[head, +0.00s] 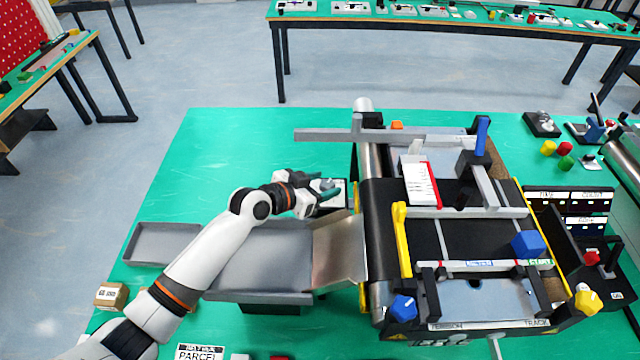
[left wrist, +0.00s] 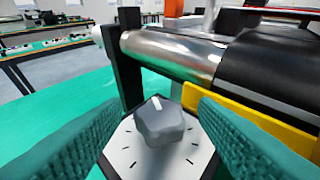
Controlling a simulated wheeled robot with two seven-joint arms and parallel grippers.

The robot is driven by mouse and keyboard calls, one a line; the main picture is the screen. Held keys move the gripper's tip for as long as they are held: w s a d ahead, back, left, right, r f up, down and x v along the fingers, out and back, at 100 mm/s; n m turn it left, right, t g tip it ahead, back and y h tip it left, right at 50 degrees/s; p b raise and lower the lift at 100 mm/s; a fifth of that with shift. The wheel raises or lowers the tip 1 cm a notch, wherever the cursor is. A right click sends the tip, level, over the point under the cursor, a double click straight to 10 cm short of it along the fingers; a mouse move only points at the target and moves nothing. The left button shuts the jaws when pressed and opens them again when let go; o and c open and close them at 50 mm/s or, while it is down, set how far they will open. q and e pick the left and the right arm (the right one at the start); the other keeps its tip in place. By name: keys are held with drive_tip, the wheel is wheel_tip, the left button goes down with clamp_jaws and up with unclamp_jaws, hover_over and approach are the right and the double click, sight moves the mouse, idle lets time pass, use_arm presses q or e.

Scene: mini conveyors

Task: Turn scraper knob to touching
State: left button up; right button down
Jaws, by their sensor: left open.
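The knob (left wrist: 160,122) is grey and faceted, with a white pointer line near its top pointing away from the wrist camera. It sits on a white dial plate (left wrist: 128,146) with black tick marks; I cannot read any label there. The plate also shows in the head view (head: 339,199), beside the conveyor's left end, mostly behind my gripper. My left gripper (head: 325,187) is open, with one green finger on each side of the knob in the left wrist view (left wrist: 162,108). Gaps show between fingers and knob. My right gripper is not in view.
The conveyor's metal roller (left wrist: 175,55) and black belt (head: 378,220) lie just right of the knob, with a yellow bar (left wrist: 250,118) close to the right finger. A grey tray (head: 265,255) and metal chute (head: 338,250) stand in front. Green tabletop (head: 240,150) behind is clear.

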use_arm(q)
drive_tip(key=shift+a, duration=0.1)
drive_tip(key=b+v, duration=0.2)
drive_tip(key=v, duration=0.8)
drive_tip(key=shift+s+a+r, duration=0.15)
drive_tip(key=shift+s+a, duration=0.1)
drive_tip(key=shift+s+a+r, duration=0.35)
drive_tip(key=shift+s, duration=0.05)
